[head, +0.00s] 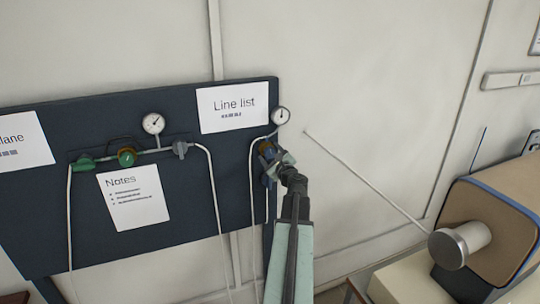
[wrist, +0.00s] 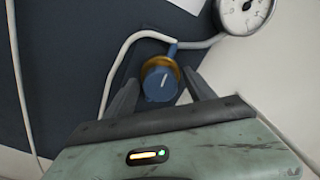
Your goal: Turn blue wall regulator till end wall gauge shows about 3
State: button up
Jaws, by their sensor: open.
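The blue regulator knob (wrist: 160,82), with a white line on its face and a brass collar behind, is on the dark board. In the head view it (head: 267,151) is partly hidden behind my gripper (head: 276,165). In the wrist view my gripper (wrist: 163,88) is open, with one finger on each side of the knob; I cannot tell whether they touch it. The end wall gauge (wrist: 243,12) is cut off at the top of the wrist view. It also shows in the head view (head: 280,116), too small to read.
Paper notes and thin hoses are on the dark board (head: 215,180). A brown furnace (head: 510,215) with a round metal end stands at the right. The wall between is mostly bare.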

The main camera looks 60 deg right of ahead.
grip_shut()
jog(key=c, duration=1.4)
grip_release()
jog(key=shift+n, duration=0.3)
jog(key=shift+o, duration=0.2)
jog(key=o, duration=1.4)
jog(key=shift+c, duration=0.2)
jog(key=shift+s+a, duration=0.1)
jog(key=v, duration=0.7)
jog(key=shift+s+a, duration=0.25)
